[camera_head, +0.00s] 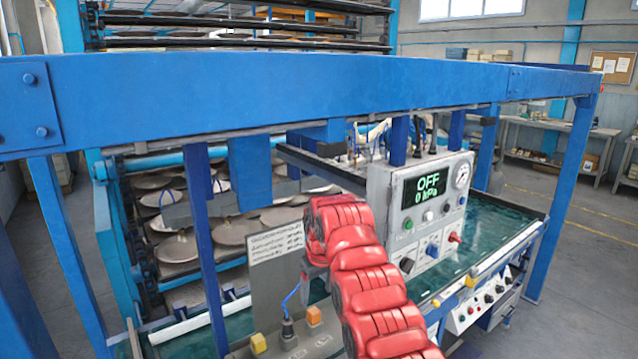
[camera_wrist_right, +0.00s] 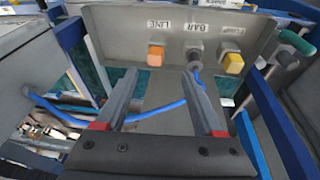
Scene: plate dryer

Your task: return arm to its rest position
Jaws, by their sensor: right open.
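My right arm (camera_head: 375,285) is red and reaches in from the bottom right of the head view. It bends at the top, in front of the grey control panel. My right gripper is mostly hidden behind the arm there. In the right wrist view my right gripper (camera_wrist_right: 163,82) is open, with its two grey fingers apart and nothing clearly held between them. My left gripper is not in view.
A blue beam (camera_head: 300,90) crosses in front, with blue posts below it. A control panel (camera_head: 385,205) reads OFF, 0 hPa. Racks of round plates (camera_head: 178,248) stand at the left. A green surface (camera_head: 490,235) lies at the right. A blue cable (camera_wrist_right: 155,112) runs below the fingers.

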